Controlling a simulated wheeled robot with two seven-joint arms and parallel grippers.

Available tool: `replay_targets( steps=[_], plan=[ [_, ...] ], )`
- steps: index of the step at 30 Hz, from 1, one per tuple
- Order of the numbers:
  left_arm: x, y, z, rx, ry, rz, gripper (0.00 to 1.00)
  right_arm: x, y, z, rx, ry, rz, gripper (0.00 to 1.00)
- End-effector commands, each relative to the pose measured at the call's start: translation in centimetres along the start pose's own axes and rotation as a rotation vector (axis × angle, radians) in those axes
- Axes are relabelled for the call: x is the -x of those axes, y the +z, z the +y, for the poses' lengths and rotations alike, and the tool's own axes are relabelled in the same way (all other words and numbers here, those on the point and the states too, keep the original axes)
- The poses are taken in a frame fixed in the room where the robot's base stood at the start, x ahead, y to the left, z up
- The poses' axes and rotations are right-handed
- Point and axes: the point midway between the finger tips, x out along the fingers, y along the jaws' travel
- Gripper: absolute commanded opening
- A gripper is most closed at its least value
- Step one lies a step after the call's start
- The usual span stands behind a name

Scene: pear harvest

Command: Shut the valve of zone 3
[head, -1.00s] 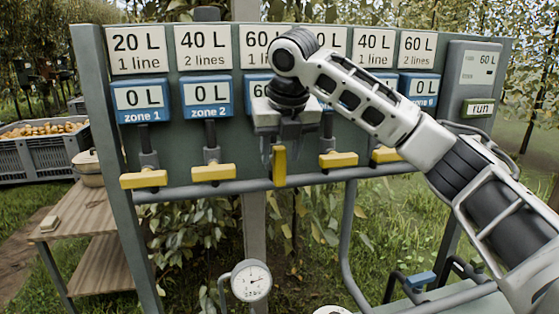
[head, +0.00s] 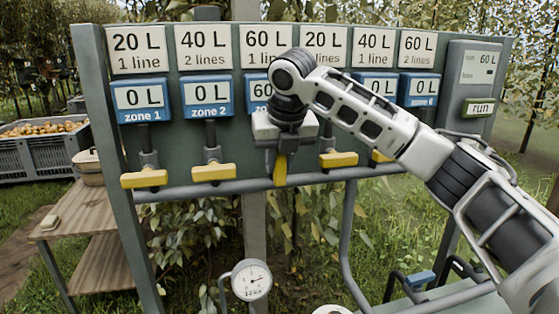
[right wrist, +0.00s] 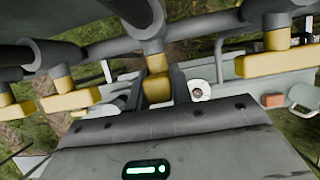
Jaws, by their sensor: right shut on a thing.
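The zone 3 valve handle (head: 280,172) is yellow and hangs close to upright, slightly tilted, under the third column of the panel. My right gripper (head: 283,160) is shut on it, with my wrist hiding part of the valve and display. In the right wrist view the handle (right wrist: 157,88) sits between the two dark fingers. The zone 3 display (head: 258,84) is partly covered; "60" shows. My left gripper is not in view.
The zone 1 handle (head: 144,179) and zone 2 handle (head: 214,172) lie crosswise, as does the zone 4 handle (head: 338,160) on the right. A grey pipe (head: 230,188) runs below. A pressure gauge (head: 251,280) stands lower down.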

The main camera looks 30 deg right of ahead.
Motion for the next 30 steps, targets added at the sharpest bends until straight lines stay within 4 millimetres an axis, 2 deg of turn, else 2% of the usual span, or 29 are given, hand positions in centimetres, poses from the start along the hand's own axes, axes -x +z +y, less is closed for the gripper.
replay_targets(
  steps=[8, 21, 30],
  plan=[
    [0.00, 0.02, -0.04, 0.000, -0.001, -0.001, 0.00, -0.06, -0.03, -0.26, -0.050, 0.114, 0.002, 0.00],
    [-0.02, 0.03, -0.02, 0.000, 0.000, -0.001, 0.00, -0.16, -0.08, -0.63, -0.173, 0.410, 0.002, 0.00],
    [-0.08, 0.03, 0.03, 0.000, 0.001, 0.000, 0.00, -0.16, -0.08, -0.72, -0.222, 0.532, 0.001, 0.00]
  ],
)
